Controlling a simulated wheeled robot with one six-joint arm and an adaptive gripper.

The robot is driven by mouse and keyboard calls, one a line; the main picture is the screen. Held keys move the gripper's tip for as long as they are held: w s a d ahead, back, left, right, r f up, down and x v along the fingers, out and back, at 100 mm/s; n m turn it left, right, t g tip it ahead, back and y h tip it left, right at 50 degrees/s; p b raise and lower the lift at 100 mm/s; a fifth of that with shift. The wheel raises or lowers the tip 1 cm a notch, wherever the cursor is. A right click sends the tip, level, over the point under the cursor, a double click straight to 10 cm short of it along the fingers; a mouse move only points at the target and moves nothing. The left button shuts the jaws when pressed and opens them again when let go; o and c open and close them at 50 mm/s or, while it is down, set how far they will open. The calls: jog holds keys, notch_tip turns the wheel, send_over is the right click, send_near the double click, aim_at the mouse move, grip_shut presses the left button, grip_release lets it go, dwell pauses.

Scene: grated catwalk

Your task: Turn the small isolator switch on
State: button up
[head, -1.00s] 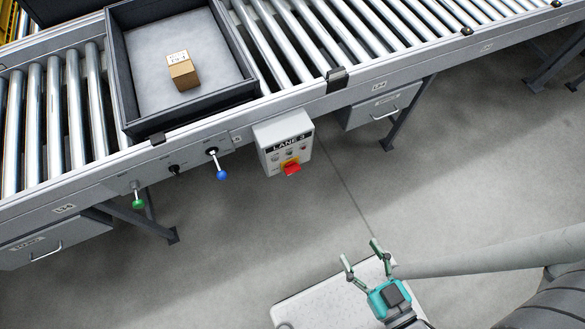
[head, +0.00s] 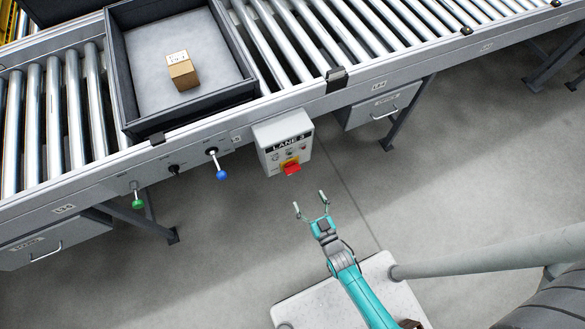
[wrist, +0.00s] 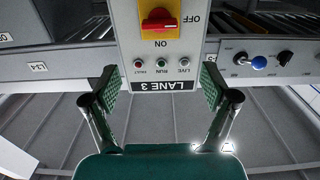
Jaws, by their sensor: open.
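The isolator switch is a red rotary handle on a yellow plate, on the front of a grey box (head: 274,140) labelled LANE 3. In the head view the red handle (head: 291,168) is at the box's lower edge. In the wrist view, which is upside down, the handle (wrist: 158,22) lies crosswise, its white mark at the right, towards OFF; ON is printed below it. My gripper (head: 309,199) is open and empty, in front of and a little below the box, apart from the handle. Its two fingers (wrist: 158,82) flank the box's lettered part in the wrist view.
On the conveyor rail left of the box are a blue-knobbed lever (head: 221,174), a black knob (head: 174,169) and a green-knobbed lever (head: 138,203). A dark tray (head: 190,119) with a carton (head: 182,72) sits on the rollers. The floor before the box is clear.

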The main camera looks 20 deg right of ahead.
aim_at(294, 172)
jog(key=w, duration=0.9)
jog(key=w+f, duration=0.1)
jog(key=w, duration=0.3)
jog(key=shift+w, duration=0.25)
jog(key=c, duration=1.2)
